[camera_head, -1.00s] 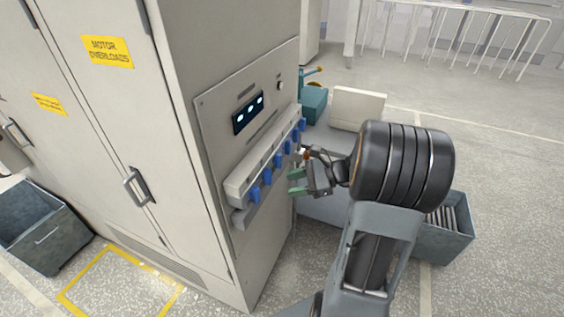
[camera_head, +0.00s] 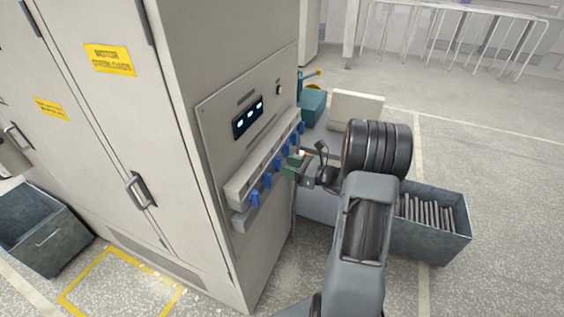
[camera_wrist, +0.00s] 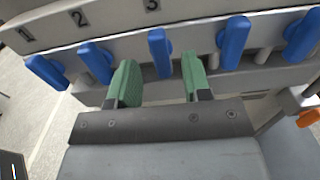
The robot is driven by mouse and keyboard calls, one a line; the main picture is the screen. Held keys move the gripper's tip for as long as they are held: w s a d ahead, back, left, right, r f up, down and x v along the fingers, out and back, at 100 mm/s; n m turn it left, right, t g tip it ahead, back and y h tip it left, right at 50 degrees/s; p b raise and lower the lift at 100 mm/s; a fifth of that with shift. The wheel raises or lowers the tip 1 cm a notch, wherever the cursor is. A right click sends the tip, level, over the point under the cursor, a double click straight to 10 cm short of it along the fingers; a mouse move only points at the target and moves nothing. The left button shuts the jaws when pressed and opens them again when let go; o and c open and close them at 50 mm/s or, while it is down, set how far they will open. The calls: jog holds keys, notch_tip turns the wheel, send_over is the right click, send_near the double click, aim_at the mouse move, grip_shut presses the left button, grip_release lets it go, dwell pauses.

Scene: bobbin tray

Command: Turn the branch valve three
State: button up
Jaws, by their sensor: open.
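In the wrist view, branch valve three is the blue lever (camera_wrist: 160,53) below the number 3 on the pale manifold strip. It stands nearly upright. My gripper (camera_wrist: 158,82) is open, with one green finger pad below left of this lever and the other below right. The lever lies in line with the gap, and I cannot tell whether its lower end is between the pads. In the head view my gripper (camera_head: 292,165) is close in front of the row of blue levers and hides part of it.
Blue levers one (camera_wrist: 47,72) and two (camera_wrist: 97,63) are to the left, and two more are to the right. An orange-tipped fitting (camera_wrist: 307,117) sits at the right edge. The grey cabinet (camera_head: 215,70) carries the panel. A grey bin (camera_head: 430,245) stands at right.

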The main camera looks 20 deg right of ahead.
aim_at(278, 165)
jog(key=shift+x, duration=1.5)
grip_shut()
